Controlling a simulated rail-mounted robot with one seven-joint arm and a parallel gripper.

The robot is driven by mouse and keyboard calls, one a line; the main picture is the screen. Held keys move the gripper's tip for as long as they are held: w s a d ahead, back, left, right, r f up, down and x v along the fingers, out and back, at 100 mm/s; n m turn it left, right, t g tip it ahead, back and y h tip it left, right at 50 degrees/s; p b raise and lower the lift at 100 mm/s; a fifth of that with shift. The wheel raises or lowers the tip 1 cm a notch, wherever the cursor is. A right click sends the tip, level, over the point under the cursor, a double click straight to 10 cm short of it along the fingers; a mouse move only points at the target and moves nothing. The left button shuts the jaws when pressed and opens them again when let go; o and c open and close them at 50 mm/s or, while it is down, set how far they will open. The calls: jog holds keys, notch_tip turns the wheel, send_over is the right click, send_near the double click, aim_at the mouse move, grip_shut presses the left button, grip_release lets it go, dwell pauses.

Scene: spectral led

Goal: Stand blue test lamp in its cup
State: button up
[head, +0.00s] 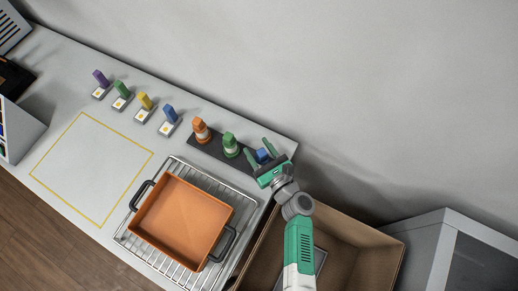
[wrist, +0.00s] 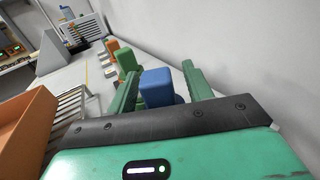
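The blue test lamp (head: 263,155) stands at the right end of a dark holder strip (head: 207,147). My gripper (head: 259,148) is around it, with one finger on each side. In the wrist view the blue lamp (wrist: 157,87) shows between the two green fingers (wrist: 158,76), with a gap on its right; contact on its left is unclear. The gripper is open. The lamp's lower part is hidden behind the gripper body. A blue upright block (head: 169,113) stands on a small pale base at the right end of a back row; I cannot make out a cup there.
Orange (head: 201,130) and green (head: 230,144) lamps stand left of the blue lamp. Purple, green and yellow blocks continue the back row. An orange tray (head: 183,222) sits on a wire rack in front. A cardboard box (head: 365,255) is at the right. The yellow-outlined area (head: 92,165) is clear.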

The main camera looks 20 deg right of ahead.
jog(key=s, duration=0.5)
jog(key=s+d, duration=0.1)
jog(key=s, duration=0.1)
jog(key=shift+s+p, duration=0.4)
